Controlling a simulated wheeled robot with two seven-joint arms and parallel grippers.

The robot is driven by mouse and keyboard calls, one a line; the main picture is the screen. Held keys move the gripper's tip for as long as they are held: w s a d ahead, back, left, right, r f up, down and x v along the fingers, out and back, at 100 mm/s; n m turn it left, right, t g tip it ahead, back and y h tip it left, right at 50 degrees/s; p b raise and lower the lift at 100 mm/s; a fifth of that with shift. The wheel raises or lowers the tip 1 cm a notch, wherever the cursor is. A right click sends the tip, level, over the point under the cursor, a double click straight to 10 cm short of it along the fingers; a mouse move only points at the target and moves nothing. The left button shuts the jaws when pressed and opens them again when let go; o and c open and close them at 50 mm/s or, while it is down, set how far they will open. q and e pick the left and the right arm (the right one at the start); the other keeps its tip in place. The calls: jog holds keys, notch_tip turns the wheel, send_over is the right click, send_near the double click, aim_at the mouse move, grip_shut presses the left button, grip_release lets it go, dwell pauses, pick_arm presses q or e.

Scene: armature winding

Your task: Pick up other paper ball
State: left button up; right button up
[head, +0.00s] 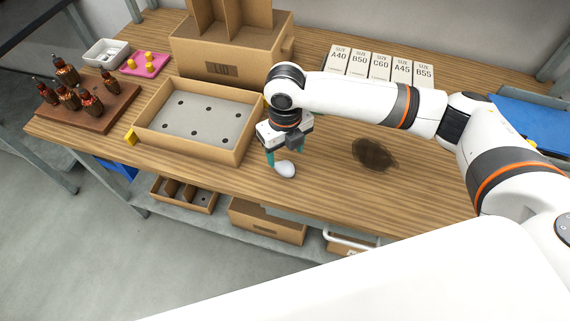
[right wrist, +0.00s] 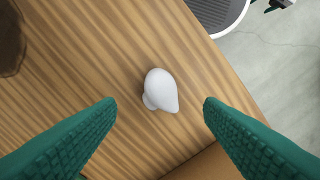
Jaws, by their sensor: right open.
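A white paper ball (head: 286,169) lies on the wooden workbench near its front edge in the head view. It also shows in the right wrist view (right wrist: 159,91), a smooth lump with a small point, midway between the fingers. My right gripper (head: 272,156) is open just above and beside the ball, with its teal fingers pointing down. In the right wrist view the two teal ribbed fingers (right wrist: 160,108) are wide apart and do not touch the ball. My left gripper is not in view. No second paper ball shows.
A cardboard tray (head: 240,151) with a grey holed insert stands left of my right gripper. A wooden block (head: 121,113) with several armatures is at far left. A dark stain (head: 375,153) marks the bench at right. Labelled white boxes (head: 380,68) stand behind my right arm.

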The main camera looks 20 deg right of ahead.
aim_at(286, 162)
jog(key=shift+w+f, duration=0.1)
jog(key=shift+f, duration=0.6)
notch_tip(286, 162, down, 4)
jog(key=shift+r+p, duration=0.2)
jog(key=shift+p, duration=0.2)
jog(key=shift+f, duration=0.5)
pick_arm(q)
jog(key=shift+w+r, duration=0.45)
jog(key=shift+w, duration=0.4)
pick_arm(e)
jog(key=c, duration=1.1)
